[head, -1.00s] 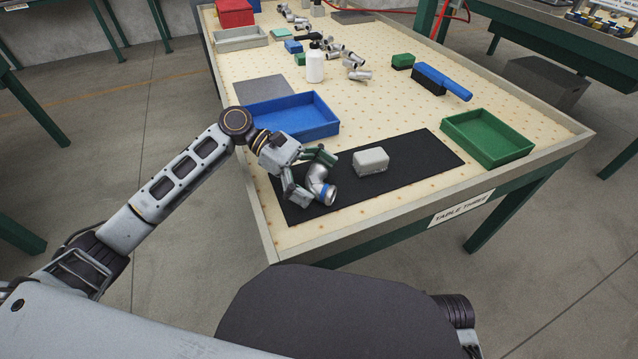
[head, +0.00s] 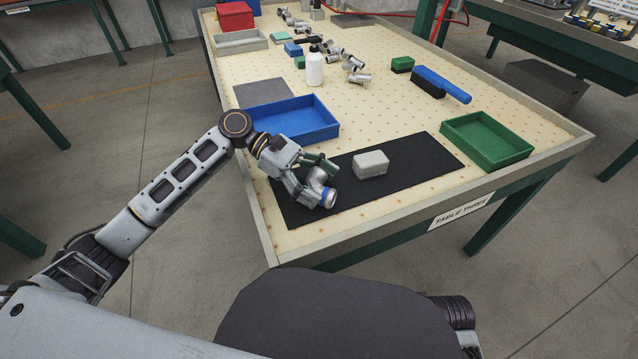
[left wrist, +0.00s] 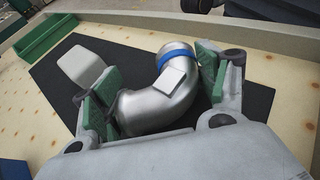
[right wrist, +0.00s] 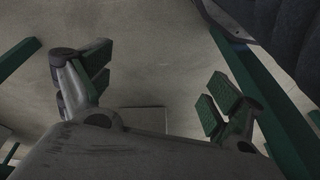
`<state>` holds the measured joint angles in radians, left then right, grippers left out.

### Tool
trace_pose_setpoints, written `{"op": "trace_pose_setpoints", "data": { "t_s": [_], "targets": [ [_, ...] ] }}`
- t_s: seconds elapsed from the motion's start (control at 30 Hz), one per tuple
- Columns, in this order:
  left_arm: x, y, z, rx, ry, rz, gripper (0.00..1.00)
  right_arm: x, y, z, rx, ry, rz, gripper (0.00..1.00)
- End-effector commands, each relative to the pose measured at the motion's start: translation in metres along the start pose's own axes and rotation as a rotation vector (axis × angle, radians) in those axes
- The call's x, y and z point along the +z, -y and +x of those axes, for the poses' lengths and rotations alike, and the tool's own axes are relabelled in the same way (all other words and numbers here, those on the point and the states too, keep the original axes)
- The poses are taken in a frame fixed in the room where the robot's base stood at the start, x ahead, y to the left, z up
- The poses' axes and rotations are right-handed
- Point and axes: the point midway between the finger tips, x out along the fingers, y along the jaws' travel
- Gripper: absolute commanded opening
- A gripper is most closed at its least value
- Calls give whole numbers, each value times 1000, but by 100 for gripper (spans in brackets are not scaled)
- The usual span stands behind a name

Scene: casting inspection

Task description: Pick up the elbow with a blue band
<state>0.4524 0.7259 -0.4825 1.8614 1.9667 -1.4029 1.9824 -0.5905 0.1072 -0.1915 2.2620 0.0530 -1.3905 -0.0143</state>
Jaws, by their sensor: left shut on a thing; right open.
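The metal elbow with a blue band (head: 328,194) is at the left part of the black mat (head: 414,156). In the left wrist view the elbow (left wrist: 150,106) lies between the green finger pads, its blue band near the far end and a pale rectangular patch on its side. My left gripper (head: 314,180) is shut on the elbow; it also shows in the left wrist view (left wrist: 158,98). I cannot tell whether the elbow touches the mat. My right gripper (right wrist: 150,97) is open and empty, with only floor and green legs behind it.
A light grey block (head: 370,165) sits on the mat right of the elbow. A blue tray (head: 296,134) is behind, and a green tray (head: 487,155) stands at the right.

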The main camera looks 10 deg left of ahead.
Motion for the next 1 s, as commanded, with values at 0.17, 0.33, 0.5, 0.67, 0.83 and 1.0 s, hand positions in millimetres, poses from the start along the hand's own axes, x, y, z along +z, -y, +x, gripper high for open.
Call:
{"op": "trace_pose_setpoints", "data": {
  "t_s": [0.17,0.33,0.5,0.67,0.83,1.0],
  "targets": [
    [10,0,-4,1,1,3,33,2,0,0,1,7,0,92],
    [26,0,-10,2,1,5,33,8,-1,7,4,25,1,92],
    [47,0,-19,2,0,6,33,15,-4,20,11,55,4,92],
    [68,0,-28,1,1,6,33,18,-7,30,17,72,7,92],
    [84,0,-35,1,1,5,33,23,-9,37,20,90,8,92],
    [92,0,-38,1,1,5,33,26,-10,41,22,98,8,92]
  ]
}}
